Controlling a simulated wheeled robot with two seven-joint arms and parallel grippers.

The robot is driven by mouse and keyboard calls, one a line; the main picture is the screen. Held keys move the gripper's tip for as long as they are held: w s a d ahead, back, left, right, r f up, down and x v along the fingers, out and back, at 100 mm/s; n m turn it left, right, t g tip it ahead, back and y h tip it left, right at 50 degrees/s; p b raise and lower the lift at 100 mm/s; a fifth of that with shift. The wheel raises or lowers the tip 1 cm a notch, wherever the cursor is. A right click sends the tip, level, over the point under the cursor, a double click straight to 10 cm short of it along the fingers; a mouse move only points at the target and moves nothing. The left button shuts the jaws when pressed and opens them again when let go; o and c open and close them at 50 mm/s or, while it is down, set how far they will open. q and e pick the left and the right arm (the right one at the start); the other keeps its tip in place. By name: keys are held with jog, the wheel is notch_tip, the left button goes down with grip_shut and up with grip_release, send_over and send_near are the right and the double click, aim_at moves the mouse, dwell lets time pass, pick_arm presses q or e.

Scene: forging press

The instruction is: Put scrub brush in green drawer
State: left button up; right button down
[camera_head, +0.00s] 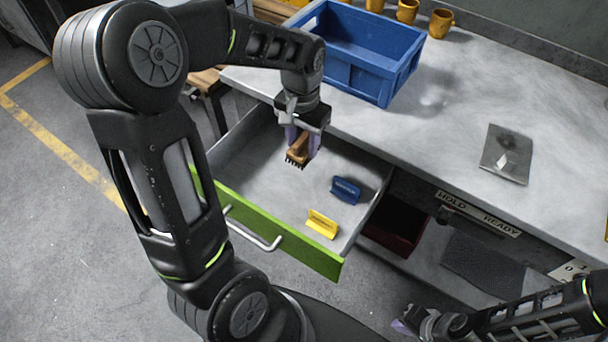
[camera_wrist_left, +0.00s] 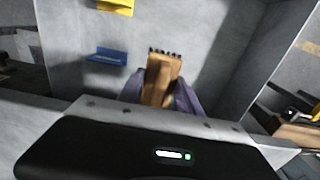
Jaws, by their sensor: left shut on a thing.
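The scrub brush (camera_head: 298,151) has a brown wooden body and dark bristles. My left gripper (camera_head: 302,138) is shut on it and holds it over the open green drawer (camera_head: 285,232), towards its back left part. The bristles point down, and I cannot tell whether they touch the drawer floor. In the left wrist view the brush (camera_wrist_left: 161,80) stands between the purple finger pads of the left gripper (camera_wrist_left: 160,90). My right gripper (camera_head: 408,325) is low at the bottom right, outside the drawer; its fingers are too small to read.
A blue crate (camera_head: 358,62) and several orange mugs (camera_head: 441,22) stand on the workbench (camera_head: 440,110). A metal plate (camera_head: 507,154) lies there too. The drawer's left floor is clear.

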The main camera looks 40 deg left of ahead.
pick_arm(q)
notch_tip(320, 180, down, 6)
dwell(0.4)
jog(key=shift+f+b, duration=0.45)
jog(key=shift+f, duration=1.45)
jog(key=shift+f, duration=0.2)
jog(key=o, duration=1.2)
jog(key=shift+r, duration=0.2)
jog(key=shift+r, duration=0.2)
notch_tip(320, 180, up, 12)
jog(key=shift+f+p, duration=0.15)
jog(key=shift+p, duration=0.45)
